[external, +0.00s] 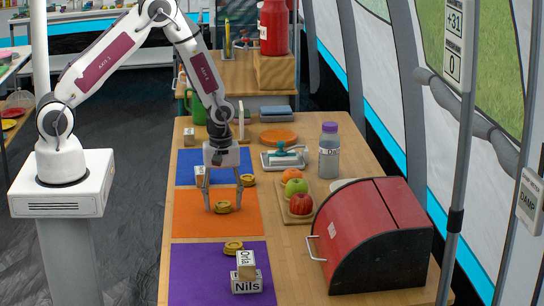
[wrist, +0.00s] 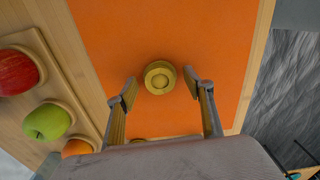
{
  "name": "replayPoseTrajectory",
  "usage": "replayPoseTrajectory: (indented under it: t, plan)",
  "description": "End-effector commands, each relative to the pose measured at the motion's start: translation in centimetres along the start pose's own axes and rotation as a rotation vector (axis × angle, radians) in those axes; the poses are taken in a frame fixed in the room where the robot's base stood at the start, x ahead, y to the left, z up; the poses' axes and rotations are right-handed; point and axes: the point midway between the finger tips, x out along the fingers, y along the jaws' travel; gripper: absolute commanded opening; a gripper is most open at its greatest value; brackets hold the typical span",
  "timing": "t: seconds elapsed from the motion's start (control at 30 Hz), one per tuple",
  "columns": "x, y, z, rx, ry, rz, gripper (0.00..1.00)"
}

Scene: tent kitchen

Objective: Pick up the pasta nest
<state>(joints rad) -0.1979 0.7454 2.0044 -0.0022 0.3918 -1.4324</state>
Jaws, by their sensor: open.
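A yellow, round, coiled pasta nest (external: 222,207) lies on the orange mat (external: 185,222). In the wrist view the fingertips (wrist: 160,84) stand left and right of the nest, with a gap on both sides. Two similar nests lie elsewhere: one on the blue mat (external: 248,180) and one on the purple mat (external: 233,247).
Labelled blocks stand on the purple mat (external: 246,272), and another block (external: 200,175) is on the blue mat. A tray of fruit (external: 298,214), a red bread box (external: 372,230) and a bottle (external: 329,155) are to the right. Bare orange mat surrounds the nest.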

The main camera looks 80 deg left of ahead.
Motion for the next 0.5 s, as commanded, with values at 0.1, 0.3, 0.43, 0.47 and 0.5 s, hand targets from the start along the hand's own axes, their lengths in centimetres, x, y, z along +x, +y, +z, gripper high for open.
replayPoseTrajectory:
  t: [0.1,0.3,0.43,0.47,0.5]
  plan:
    - [-0.01,0.01,0.00,0.000,0.000,0.000,0.52]
    - [-0.02,0.01,0.00,0.000,0.000,0.000,0.14]
    - [-0.02,0.00,0.00,0.000,0.000,0.000,0.14]
    - [-0.02,0.00,0.00,0.000,0.000,0.000,0.14]
    - [-0.02,0.00,0.00,0.000,0.000,0.000,0.14]
